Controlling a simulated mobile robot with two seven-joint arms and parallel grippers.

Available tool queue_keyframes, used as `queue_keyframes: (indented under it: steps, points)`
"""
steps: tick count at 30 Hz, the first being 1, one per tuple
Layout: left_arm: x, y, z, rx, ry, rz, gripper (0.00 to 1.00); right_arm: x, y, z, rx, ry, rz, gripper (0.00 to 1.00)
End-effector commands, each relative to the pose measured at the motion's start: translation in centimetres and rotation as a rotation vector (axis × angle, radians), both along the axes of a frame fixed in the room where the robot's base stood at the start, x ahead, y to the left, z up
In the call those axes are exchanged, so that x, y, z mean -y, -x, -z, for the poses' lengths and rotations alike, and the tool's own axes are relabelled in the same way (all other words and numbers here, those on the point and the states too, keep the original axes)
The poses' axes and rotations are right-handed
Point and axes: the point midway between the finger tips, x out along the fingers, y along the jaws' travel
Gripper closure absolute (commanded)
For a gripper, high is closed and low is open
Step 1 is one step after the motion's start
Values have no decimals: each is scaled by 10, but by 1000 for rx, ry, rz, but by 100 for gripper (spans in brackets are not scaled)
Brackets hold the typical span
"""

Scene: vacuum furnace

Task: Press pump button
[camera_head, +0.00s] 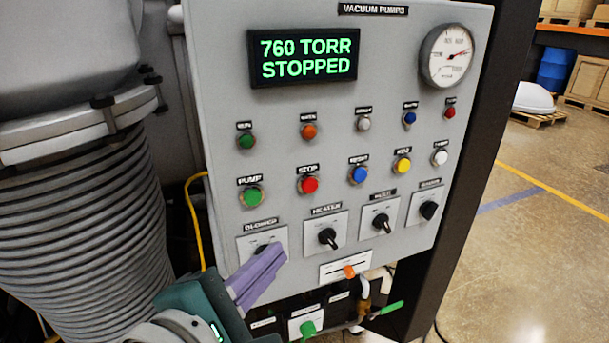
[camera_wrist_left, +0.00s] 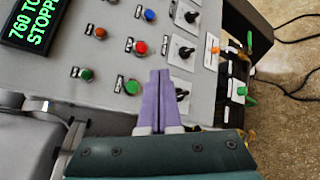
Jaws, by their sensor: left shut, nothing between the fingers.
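The green pump button (camera_head: 251,196) sits at the left of the middle button row on the grey control panel (camera_head: 290,130), under a label reading PUMP. It also shows in the left wrist view (camera_wrist_left: 131,87), just left of the fingers. My left gripper (camera_head: 276,252) is shut and empty, its purple fingers below and slightly right of the pump button, in front of the leftmost black knob, which they partly hide. Whether the fingertips touch the panel I cannot tell. The display (camera_head: 304,56) reads 760 TORR STOPPED. My right gripper is not in view.
The red stop button (camera_head: 310,185) is right of the pump button. Black knobs (camera_head: 327,237) line the row below. A gauge (camera_head: 447,56) is at the top right. A ribbed grey duct (camera_head: 85,220) stands left of the panel. Open floor (camera_head: 530,220) lies to the right.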

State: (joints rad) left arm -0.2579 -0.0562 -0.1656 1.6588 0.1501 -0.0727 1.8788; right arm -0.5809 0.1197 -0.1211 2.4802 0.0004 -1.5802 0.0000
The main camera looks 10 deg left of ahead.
Motion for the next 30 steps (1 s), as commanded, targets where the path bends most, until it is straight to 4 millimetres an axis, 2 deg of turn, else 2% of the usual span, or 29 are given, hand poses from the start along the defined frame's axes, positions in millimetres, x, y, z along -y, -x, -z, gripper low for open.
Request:
queue_keyframes:
  steps: [18,30]
  points:
    - [-41,-61,2,1,-3,1,100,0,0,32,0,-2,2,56]
    - [-49,-72,0,0,-1,-1,100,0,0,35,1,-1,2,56]
